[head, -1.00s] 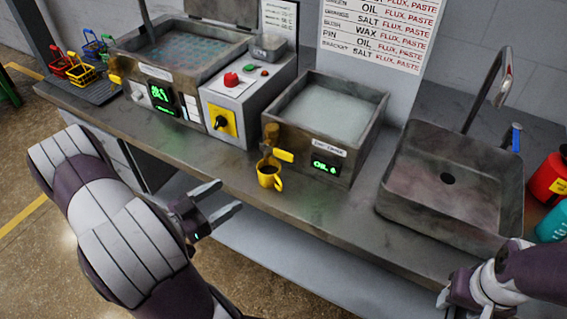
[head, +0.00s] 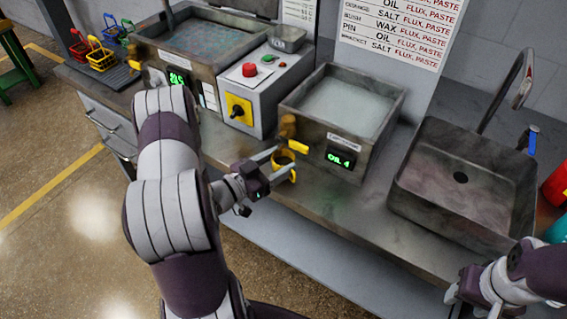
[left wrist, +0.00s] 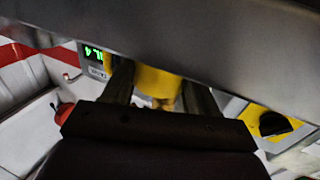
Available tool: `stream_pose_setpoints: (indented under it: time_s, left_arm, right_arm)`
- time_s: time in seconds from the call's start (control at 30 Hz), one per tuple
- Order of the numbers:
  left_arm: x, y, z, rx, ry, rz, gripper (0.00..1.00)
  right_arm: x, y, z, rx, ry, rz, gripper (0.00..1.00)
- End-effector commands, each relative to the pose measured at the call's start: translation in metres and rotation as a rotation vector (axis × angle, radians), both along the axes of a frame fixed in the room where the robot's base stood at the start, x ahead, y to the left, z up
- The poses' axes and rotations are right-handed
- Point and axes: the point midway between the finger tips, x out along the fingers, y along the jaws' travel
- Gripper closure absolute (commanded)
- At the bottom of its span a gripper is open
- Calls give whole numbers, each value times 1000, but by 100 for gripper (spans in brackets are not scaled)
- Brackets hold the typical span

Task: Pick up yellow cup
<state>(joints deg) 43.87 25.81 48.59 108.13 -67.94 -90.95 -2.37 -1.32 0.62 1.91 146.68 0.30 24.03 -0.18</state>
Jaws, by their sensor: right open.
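The yellow cup (head: 284,173) stands on the counter in front of the oil tank, below its tap. My left gripper (head: 281,158) reaches in from the left with its fingers apart, one on each side of the cup. The left wrist view shows the yellow cup (left wrist: 155,84) between the two fingers. A gap shows on at least one side, and the cup's lower part is hidden there. My right gripper (head: 462,290) is at the lower right, away from the cup, with its jaws open.
The oil tank (head: 368,141) with its yellow tap lever (head: 298,147) stands just behind the cup. A sink (head: 420,150) is to the right. The counter's front edge is close to my left gripper.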

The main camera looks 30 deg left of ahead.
Motion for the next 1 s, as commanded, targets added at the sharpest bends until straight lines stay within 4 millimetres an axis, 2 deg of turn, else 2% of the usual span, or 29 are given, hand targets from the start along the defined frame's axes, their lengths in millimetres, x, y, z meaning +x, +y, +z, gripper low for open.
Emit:
stream_pose_setpoints:
  time_s: [0.03, 0.07, 0.13, 0.17, 0.47, 0.67, 1.0]
  left_arm:
    - [0, 0, 0, 0, 0, 0, 67]
    - [0, 0, 0, 0, 0, 0, 75]
    - [0, 0, 0, 0, 0, 0, 75]
    - [0, 0, 0, 0, 0, 0, 80]
    - [-3, 2, 6, -1, 0, 2, 81]
    - [-40, 20, 5, -1, 0, 9, 81]
    - [-118, 54, 5, 1, 0, 8, 81]
  right_arm:
    - [0, 0, 0, 0, 0, 0, 51]
    - [0, 0, 0, 0, 0, 0, 51]
    - [0, 0, 0, 0, 0, 0, 51]
    - [0, 0, 0, 0, 0, 0, 51]
    - [0, 0, -3, 0, 0, 0, 51]
    - [0, 0, -7, 0, 0, 0, 51]
    - [0, 0, -13, 0, 0, 0, 51]
